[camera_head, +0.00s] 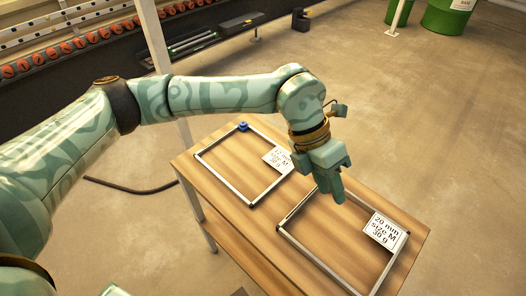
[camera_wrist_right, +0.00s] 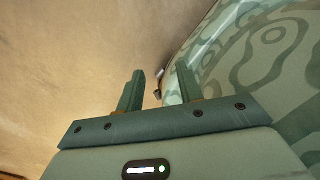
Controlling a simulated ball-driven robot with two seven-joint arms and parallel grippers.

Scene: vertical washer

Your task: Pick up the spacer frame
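Two rectangular spacer frames with thin metal-grey bars lie flat on a wooden table (camera_head: 330,236). The farther frame (camera_head: 224,170) has a blue piece (camera_head: 242,126) at its back corner and a white label (camera_head: 279,158) partly hidden by my left gripper. The nearer frame (camera_head: 317,262) has a label (camera_head: 383,231) reading "20 mm size M 30 g". My left gripper (camera_head: 333,193) points down over the nearer frame's far end; contact and finger gap are unclear. My right gripper (camera_wrist_right: 160,87) shows in the right wrist view, fingers apart with nothing held.
A dark conveyor or rack with orange round parts (camera_head: 80,43) runs along the back left. Green drums (camera_head: 447,16) stand at the back right. A dark cable (camera_head: 130,188) lies on the floor left of the table. The floor to the right is open.

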